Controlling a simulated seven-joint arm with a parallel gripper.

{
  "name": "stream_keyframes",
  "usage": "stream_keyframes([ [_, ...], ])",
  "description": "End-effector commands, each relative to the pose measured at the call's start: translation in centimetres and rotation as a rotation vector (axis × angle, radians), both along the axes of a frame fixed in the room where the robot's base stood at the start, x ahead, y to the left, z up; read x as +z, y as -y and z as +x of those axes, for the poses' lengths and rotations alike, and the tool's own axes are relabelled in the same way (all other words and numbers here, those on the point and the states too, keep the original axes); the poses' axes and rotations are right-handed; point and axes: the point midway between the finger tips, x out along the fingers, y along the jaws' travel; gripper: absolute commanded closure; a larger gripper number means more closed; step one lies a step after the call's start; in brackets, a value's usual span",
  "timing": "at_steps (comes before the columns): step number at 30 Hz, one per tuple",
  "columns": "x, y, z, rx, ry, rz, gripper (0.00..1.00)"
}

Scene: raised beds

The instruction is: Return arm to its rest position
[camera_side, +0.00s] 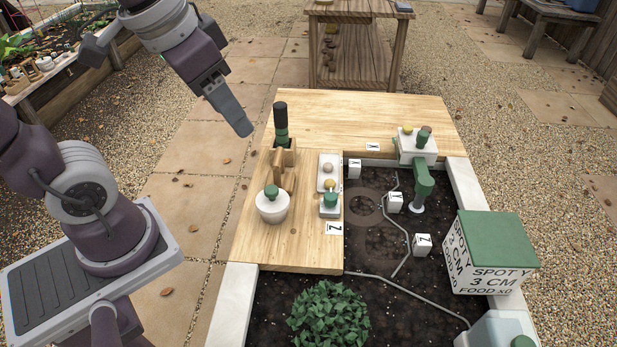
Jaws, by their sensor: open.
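My gripper (236,118) hangs in the air at the upper left, over the paving left of the wooden board. Its fingers point down and to the right, and nothing shows between them. It is apart from everything on the board. My arm reaches in from the left side and the top of the picture. The wooden board (400,105) lies across the raised bed. A dark-handled tool (281,122) stands upright in a wooden holder (284,165) on the board, just right of my gripper. The gap between the fingertips is hard to make out from this side.
A white pot with a green knob (272,207) and a small tray (329,172) stand on the board. Soil (375,245) holds white marker cubes (422,244) and a green post (423,180). A green-lidded box (490,240) is at right.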

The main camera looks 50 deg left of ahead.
Motion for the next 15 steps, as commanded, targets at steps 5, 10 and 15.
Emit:
stream_keyframes([
  [5,0.0,0.3,-5.4,0.043,0.091,-0.053,0.48],
  [10,-0.3,0.4,-6.3,0.052,0.106,-0.066,0.48],
  [15,-0.2,0.4,-6.3,0.052,0.106,-0.065,0.48],
])
